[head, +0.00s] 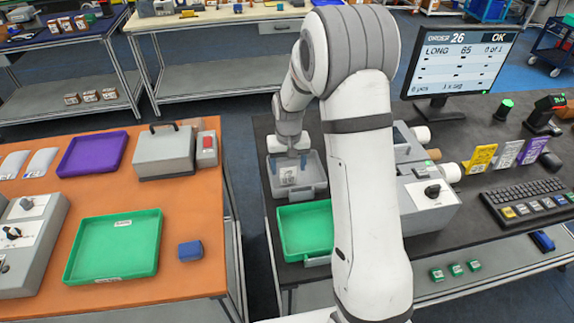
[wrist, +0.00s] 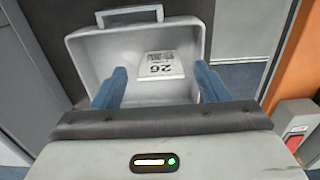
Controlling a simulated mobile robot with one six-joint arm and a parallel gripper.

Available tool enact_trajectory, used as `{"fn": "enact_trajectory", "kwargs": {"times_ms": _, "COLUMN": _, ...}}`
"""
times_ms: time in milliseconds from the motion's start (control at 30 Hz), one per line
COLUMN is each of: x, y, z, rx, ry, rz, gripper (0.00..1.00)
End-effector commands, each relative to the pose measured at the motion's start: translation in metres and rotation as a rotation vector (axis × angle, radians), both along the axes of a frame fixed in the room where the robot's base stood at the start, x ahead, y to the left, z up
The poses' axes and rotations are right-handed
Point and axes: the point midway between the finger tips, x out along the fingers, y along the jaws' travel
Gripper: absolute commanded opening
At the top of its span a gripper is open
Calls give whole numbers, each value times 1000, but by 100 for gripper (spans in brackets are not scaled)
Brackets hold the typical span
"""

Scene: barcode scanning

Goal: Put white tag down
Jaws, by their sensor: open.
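The white tag (wrist: 162,65), printed with 26 and a small block of dark marks, lies inside a grey open case (wrist: 88,45) in the wrist view. My gripper (wrist: 160,72) is open, with its two blue fingers apart on either side of the tag and nothing held between them. In the head view, my gripper (head: 291,155) is over the same grey case (head: 311,188) on the dark table. The tag (head: 288,175) shows there as a pale patch inside the case. The fingertips are too small to make out in that view.
A green tray (head: 305,228) stands in front of the grey case. A grey machine (head: 428,205) is to the right, partly behind my arm. The orange table (head: 190,225) is across a gap on the left. A monitor (head: 462,60) stands behind.

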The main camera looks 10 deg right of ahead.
Motion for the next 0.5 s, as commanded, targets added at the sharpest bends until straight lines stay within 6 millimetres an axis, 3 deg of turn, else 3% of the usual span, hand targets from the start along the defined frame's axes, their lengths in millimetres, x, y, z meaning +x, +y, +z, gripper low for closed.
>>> {"fn": "enact_trajectory", "kwargs": {"times_ms": 500, "x": 1, "y": 1, "z": 100, "rx": 0, "ry": -6, "rz": 1, "gripper": 67}}
